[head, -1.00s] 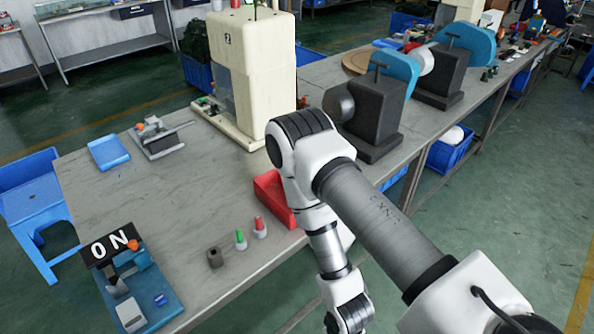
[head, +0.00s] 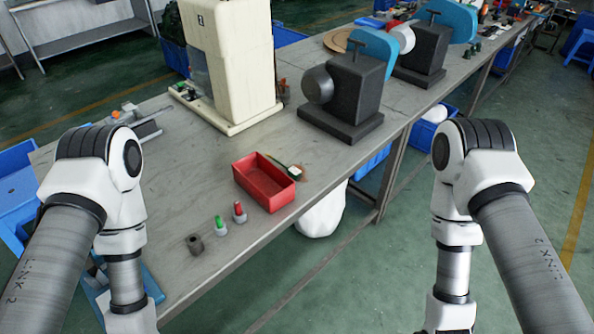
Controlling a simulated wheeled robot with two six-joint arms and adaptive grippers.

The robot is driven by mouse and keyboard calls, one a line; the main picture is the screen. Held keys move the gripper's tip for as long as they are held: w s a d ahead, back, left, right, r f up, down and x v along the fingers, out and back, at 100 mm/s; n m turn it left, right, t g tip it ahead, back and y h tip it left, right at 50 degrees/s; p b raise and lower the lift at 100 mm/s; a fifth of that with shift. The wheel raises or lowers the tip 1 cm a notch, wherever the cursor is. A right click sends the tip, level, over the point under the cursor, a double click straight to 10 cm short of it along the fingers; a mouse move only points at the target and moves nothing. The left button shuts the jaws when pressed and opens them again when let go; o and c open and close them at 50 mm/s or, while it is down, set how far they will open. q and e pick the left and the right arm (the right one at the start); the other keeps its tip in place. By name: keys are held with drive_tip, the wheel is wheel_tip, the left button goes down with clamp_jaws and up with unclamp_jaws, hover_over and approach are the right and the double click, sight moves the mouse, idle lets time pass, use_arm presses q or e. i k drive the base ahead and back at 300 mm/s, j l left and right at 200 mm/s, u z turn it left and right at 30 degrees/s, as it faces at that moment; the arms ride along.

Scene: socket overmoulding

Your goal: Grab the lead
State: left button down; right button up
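No thing that I can clearly name as the lead shows in the head view. A small thin dark and pale item (head: 289,171) lies at the back right rim of the red bin (head: 265,184); it is too small to make out. The red bin stands on the grey workbench near its front edge. My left arm comes down at the left and my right arm at the right, in front of the bench edge over the floor. Both grippers are below the bottom edge of the picture, so their state is hidden.
A dark cylinder (head: 194,244), a green-topped plug (head: 220,225) and a red-topped plug (head: 239,212) stand in front of the bin. A cream machine (head: 225,60) and black presses (head: 345,95) stand behind. A white sack (head: 322,212) is below the bench edge.

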sight(293, 173)
drive_tip(key=i+l+u, duration=0.1)
drive_tip(key=l, duration=0.3)
drive_tip(key=i+l+u, duration=0.15)
drive_tip(key=i+l, duration=0.2)
drive_tip(key=i+l+u, duration=0.1)
drive_tip(key=l, duration=0.4)
drive_tip(key=i+l+u, duration=0.15)
drive_tip(key=l, duration=0.25)
drive_tip(key=i+l+u, duration=0.1)
drive_tip(key=i+l, duration=0.15)
drive_tip(key=l, duration=0.25)
drive_tip(key=i+l+u, duration=0.15)
drive_tip(key=l, duration=0.3)
drive_tip(key=i+l+u, duration=0.1)
drive_tip(key=l, duration=0.4)
drive_tip(key=l+u, duration=0.15)
drive_tip(key=l, duration=0.3)
drive_tip(key=i, duration=0.05)
